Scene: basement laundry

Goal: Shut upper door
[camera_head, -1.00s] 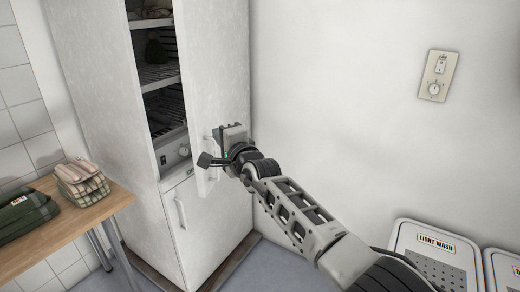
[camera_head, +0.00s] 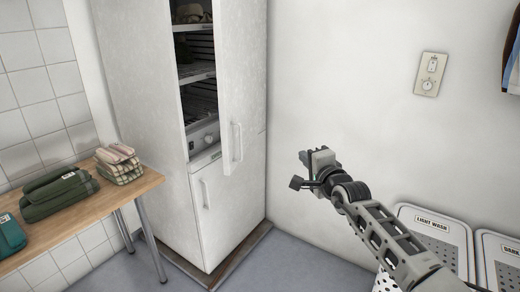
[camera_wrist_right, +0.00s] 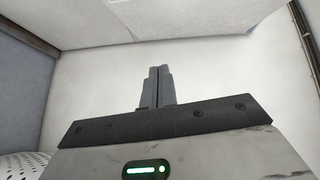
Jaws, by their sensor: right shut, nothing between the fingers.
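The upper door (camera_head: 241,70) of the tall white cabinet (camera_head: 140,90) stands part open. A gap on its left shows wire shelves (camera_head: 197,72) with dark items and a control panel with a knob (camera_head: 206,140). The door's handle (camera_head: 237,142) is on its lower part. The lower door (camera_head: 225,205), with its own handle (camera_head: 206,194), looks shut. My right gripper (camera_head: 309,172) is to the right of the upper door, apart from it, in front of the bare wall. In the right wrist view its fingers (camera_wrist_right: 157,87) are together with nothing between them. My left gripper is out of view.
A wooden table (camera_head: 85,222) with folded cloths (camera_head: 118,163) and green bundles (camera_head: 58,193) stands at the left. Light wash (camera_head: 432,225) and dark wash (camera_head: 490,245) hampers stand at the right. Floor (camera_head: 285,262) between cabinet and hampers is clear.

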